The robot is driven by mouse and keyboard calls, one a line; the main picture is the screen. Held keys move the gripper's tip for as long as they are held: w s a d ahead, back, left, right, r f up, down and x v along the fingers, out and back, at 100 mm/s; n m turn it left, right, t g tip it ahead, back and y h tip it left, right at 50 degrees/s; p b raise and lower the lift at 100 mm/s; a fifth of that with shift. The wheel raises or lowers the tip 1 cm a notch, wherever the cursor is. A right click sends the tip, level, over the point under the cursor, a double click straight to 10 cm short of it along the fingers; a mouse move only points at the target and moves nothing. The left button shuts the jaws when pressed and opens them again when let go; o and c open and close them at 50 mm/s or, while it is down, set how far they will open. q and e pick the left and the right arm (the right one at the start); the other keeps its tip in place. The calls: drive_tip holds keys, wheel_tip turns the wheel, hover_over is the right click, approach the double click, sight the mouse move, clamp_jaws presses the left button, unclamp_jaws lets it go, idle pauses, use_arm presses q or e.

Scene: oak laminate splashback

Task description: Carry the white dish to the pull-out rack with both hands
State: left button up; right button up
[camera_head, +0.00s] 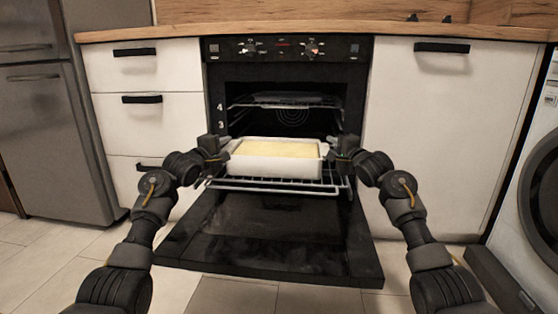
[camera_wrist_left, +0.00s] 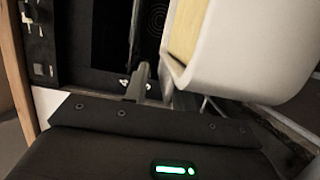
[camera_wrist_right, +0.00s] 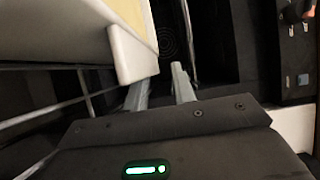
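The white dish (camera_head: 277,168) is a rectangular tray with a pale yellow filling, sitting level on the pull-out rack (camera_head: 270,187) in front of the oven. My left gripper (camera_head: 217,153) is at the dish's left end. In the left wrist view the dish (camera_wrist_left: 240,60) is beside its fingers (camera_wrist_left: 153,85), which stand apart with a gap. My right gripper (camera_head: 337,153) is at the right end. In the right wrist view its fingers (camera_wrist_right: 160,88) stand apart beside the dish's end (camera_wrist_right: 132,52). The dish hides part of the fingers. I see nothing clamped between them.
The oven door (camera_head: 270,235) hangs open and low below the rack. Another rack (camera_head: 285,101) is higher in the oven. White drawers (camera_head: 150,105) and a cupboard (camera_head: 440,130) flank the oven. A fridge (camera_head: 50,130) and a washing machine (camera_head: 535,190) stand farther out.

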use_arm(q)
drive_tip(key=shift+s, duration=0.1)
drive_tip(key=v, duration=1.1)
drive_tip(key=shift+s, duration=0.4)
use_arm(e)
drive_tip(key=v, duration=1.2)
use_arm(q)
drive_tip(key=shift+a, duration=0.15)
